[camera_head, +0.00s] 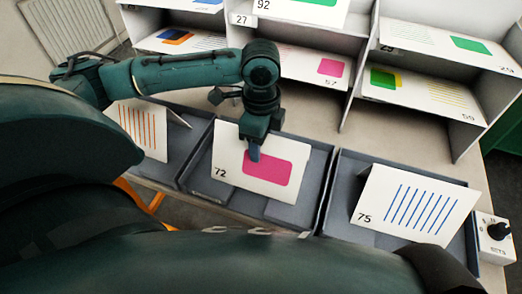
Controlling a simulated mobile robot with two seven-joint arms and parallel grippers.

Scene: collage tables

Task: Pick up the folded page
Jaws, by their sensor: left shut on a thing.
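A white folded page (231,160) numbered 72, with a pink block on its face, is at the middle grey tray (314,187). My left gripper (254,153) comes down from above and is shut on the page's top edge. I cannot tell whether the page's lower edge touches the tray floor. A folded page with orange stripes (146,128) stands at the left tray, partly behind my arm. A folded page with blue stripes (400,205), numbered 75, stands tilted in the right tray. My right gripper is out of view.
A white shelf unit (354,60) with flat pages in its compartments stands behind the trays, close to my left arm. A control box with a black knob (498,230) sits at the right end of the table. Parts of my body cover the bottom.

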